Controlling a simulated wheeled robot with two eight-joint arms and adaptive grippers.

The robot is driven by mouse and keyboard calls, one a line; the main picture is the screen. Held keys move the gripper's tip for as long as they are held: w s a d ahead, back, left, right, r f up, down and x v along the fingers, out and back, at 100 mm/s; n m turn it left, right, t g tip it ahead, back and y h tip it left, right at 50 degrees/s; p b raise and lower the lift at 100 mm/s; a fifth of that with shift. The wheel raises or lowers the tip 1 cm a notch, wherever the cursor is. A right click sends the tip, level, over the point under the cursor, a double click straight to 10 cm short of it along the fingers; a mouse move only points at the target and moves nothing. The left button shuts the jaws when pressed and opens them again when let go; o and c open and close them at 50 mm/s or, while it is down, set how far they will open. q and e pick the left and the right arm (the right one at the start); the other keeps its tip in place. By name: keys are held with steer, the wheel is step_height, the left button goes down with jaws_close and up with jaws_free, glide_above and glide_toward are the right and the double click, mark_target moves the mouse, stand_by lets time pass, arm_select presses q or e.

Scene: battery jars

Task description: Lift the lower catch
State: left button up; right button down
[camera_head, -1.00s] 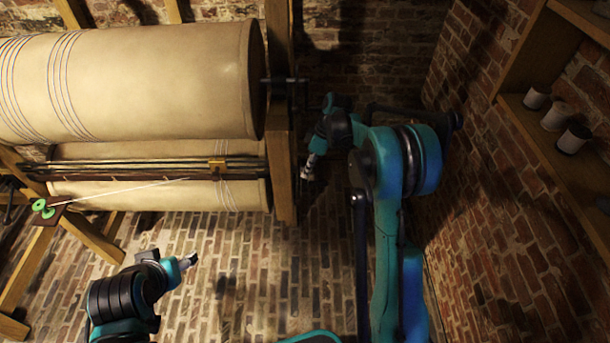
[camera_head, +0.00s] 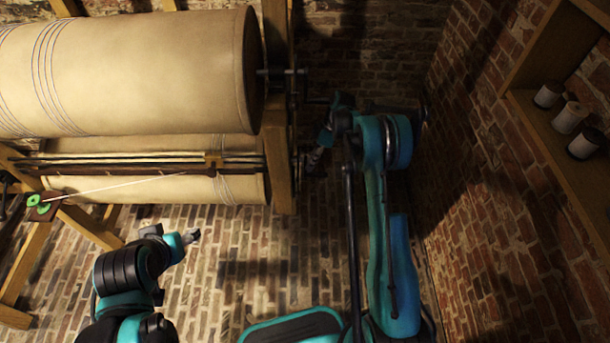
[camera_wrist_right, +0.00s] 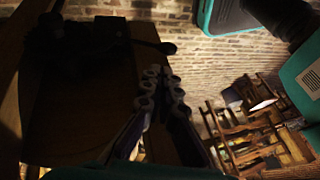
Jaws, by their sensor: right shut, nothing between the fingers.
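A wooden frame holds a large upper drum (camera_head: 150,70) and a lower drum (camera_head: 140,190). The lower catch cannot be made out for sure. Dark hardware sits by the right-hand post (camera_head: 281,165) in the head view. In the right wrist view a dark mechanism (camera_wrist_right: 95,45) with a round-ended lever (camera_wrist_right: 167,47) sits on dark wood. My right gripper (camera_head: 311,163) is just right of the post, low beside the lower drum. In the wrist view its fingers (camera_wrist_right: 164,82) are together and empty, below the lever end. My left gripper (camera_head: 192,237) hangs over the floor; its jaws are too small to judge.
Green discs (camera_head: 38,205) sit on the frame at left. A crank-like shaft (camera_head: 283,72) juts from the upper drum's end. The brick floor (camera_head: 240,265) in front is clear.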

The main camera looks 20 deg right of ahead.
arm_select(q)
step_height(320, 180, down, 3)
steer(key=b, duration=0.3)
arm_select(e)
steer(key=x, duration=0.9)
steer(key=shift+f, duration=0.15)
